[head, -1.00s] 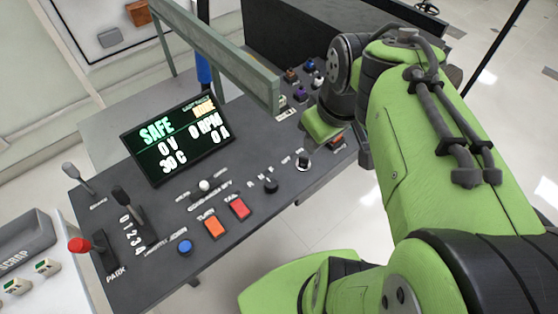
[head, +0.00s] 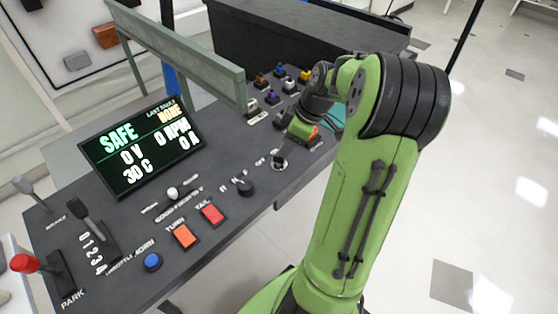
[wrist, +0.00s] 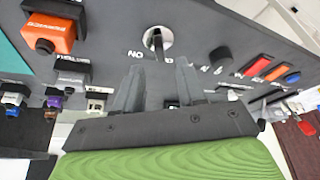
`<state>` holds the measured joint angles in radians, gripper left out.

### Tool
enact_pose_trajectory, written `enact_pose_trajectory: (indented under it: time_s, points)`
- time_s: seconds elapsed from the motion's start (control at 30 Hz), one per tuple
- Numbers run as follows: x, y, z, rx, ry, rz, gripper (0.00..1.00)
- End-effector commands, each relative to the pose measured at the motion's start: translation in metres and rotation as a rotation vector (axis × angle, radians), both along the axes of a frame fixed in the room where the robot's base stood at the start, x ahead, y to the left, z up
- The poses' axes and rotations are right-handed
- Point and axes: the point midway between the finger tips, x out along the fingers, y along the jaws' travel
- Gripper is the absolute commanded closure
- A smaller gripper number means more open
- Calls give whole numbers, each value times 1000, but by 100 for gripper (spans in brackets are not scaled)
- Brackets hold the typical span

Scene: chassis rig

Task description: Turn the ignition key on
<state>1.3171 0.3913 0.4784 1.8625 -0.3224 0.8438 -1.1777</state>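The ignition key switch (head: 279,163) is a round silver disc with a dark key, near the front right edge of the dark grey console. In the wrist view the key switch (wrist: 157,40) lies just beyond my fingertips, with partly hidden lettering beside it. My gripper (wrist: 158,72) is open and empty, its two grey fingers spread to either side of the key's line and apart from it. In the head view my arm reaches over the console's right end, and my fingers are mostly hidden there.
An orange block-shaped control (wrist: 50,32) is close to my gripper. The black rotary knob (head: 245,187), red button (head: 212,214) and orange button (head: 184,236) line the front edge. A green-grey rail (head: 180,55) crosses above the console. The screen (head: 140,145) reads SAFE.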

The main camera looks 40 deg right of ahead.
Motion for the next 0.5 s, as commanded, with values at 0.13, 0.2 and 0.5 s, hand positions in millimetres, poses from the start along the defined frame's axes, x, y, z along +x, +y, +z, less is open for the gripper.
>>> enact_pose_trajectory:
  time_s: [0.13, 0.2, 0.5]
  points:
    - [11, 7, -34, 2, 1, 1, 61]
    - [14, 9, -43, 2, 1, 1, 61]
    - [18, 11, -50, -1, 1, 0, 61]
